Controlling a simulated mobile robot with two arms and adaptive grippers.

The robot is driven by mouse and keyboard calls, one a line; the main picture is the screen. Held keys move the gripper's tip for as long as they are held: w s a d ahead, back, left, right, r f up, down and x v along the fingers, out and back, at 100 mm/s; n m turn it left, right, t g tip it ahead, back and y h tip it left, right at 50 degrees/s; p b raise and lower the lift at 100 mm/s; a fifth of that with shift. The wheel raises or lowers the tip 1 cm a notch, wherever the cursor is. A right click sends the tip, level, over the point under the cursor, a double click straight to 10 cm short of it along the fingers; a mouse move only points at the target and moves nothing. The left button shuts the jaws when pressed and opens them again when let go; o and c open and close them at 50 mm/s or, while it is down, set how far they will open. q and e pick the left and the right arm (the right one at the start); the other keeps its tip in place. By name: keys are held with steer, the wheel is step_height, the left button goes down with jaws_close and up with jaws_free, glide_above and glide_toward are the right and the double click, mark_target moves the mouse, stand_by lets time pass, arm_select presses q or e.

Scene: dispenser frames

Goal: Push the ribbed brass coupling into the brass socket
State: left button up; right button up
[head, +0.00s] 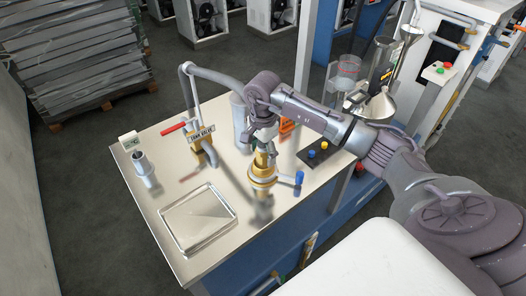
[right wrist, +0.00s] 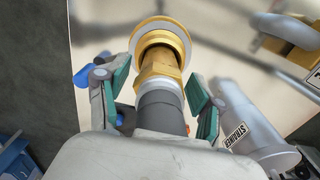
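The ribbed brass coupling (right wrist: 160,72) is on the end of a dark grey hose piece (right wrist: 160,110) in the right wrist view. Its far end is at the mouth of the round brass socket (right wrist: 181,36); how deep it sits I cannot tell. In the head view the coupling (head: 262,160) stands roughly upright above the socket (head: 262,183) on the bench. My right gripper (right wrist: 163,92) is around the coupling and hose, its green-padded fingers spread with gaps on both sides. It also shows in the head view (head: 265,145). My left gripper is not in view.
A blue-handled lever (head: 298,178) sticks out beside the socket. A labelled valve (head: 201,137) with a red handle and bent pipe stands left of it. A grey cylinder (right wrist: 250,118) stands close to my right finger.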

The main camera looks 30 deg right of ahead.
steer(key=shift+r, duration=0.1)
steer(key=shift+r, duration=0.2)
step_height(320, 180, up, 11)
steer(key=b, duration=0.3)
steer(key=shift+f, duration=0.2)
steer(key=shift+r, duration=0.6)
